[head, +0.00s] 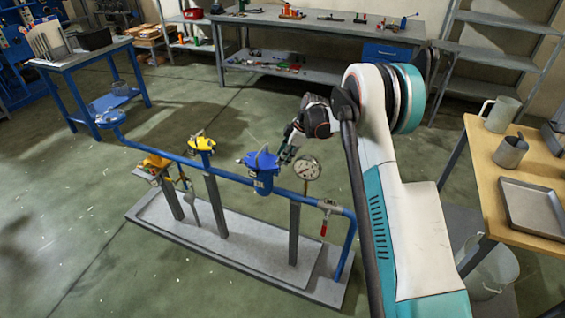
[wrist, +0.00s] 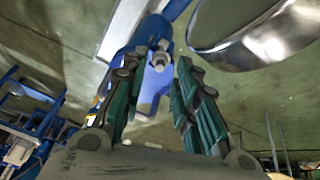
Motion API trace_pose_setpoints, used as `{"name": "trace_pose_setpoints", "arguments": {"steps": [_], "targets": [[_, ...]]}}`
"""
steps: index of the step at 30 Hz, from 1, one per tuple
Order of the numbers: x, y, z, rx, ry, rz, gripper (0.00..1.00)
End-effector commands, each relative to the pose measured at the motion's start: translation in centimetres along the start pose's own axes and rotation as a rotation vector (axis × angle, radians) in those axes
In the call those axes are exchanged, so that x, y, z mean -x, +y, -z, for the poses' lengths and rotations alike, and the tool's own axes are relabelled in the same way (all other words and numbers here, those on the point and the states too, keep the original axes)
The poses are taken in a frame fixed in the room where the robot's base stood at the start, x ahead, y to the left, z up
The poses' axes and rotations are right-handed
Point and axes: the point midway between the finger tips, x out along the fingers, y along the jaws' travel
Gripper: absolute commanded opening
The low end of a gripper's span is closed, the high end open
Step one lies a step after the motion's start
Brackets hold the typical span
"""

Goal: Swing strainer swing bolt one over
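The blue strainer (head: 263,180) sits in the blue pipe line on the skid, with a blue lid on top. My gripper (head: 289,153) is close to the strainer's right side in the head view, partly hidden by my arm. In the wrist view, my gripper (wrist: 157,75) has its two green-padded fingers apart. A metal swing bolt with a nut (wrist: 160,56) shows in the gap between the fingertips, against the blue strainer body. I cannot tell whether a finger touches it.
A round pressure gauge (head: 307,168) stands just right of the strainer; its shiny rim (wrist: 265,45) is near the right finger. Yellow valve parts (head: 201,144) are to the left. A red-handled valve (head: 325,217) hangs at right. A wooden table (head: 485,190) stands at far right.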

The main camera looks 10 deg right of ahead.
Motion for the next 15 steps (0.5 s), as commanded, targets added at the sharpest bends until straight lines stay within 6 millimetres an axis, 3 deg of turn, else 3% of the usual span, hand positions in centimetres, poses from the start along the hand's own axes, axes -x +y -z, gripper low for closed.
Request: {"name": "trace_pose_setpoints", "arguments": {"steps": [6, 15], "targets": [[-2.1, 0.0, 0.0, 0.000, 0.000, 0.000, 0.28], [-2.4, 0.0, 0.0, 0.000, 0.000, 0.000, 0.28]]}}
